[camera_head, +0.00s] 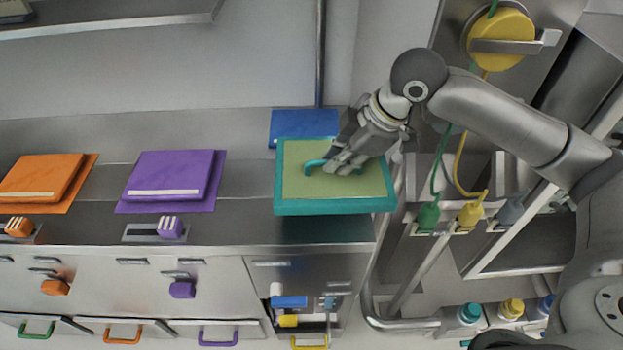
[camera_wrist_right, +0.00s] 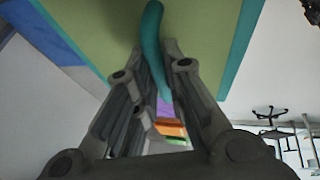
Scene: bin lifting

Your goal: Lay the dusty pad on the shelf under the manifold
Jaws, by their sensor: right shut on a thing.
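A square pad (camera_head: 300,190) with a teal rim, a dull olive-green face and a teal loop handle (camera_head: 318,166) is at the right end of the steel counter. Its green face (camera_wrist_right: 100,30) and handle (camera_wrist_right: 151,40) also fill the top of the wrist view. My right gripper (camera_head: 345,166) reaches in from the right and is shut on the handle. I cannot tell whether the pad touches the counter or hangs just above it. My left gripper is not in view. I cannot identify the manifold with certainty.
A blue mat (camera_head: 290,125) lies behind the pad. A purple pad (camera_head: 165,178) and an orange pad (camera_head: 42,178) are further left. A yellow round fitting (camera_head: 500,40) is at upper right, above green (camera_head: 428,217) and yellow plugs (camera_head: 471,213). A steel shelf (camera_head: 120,17) is at upper left.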

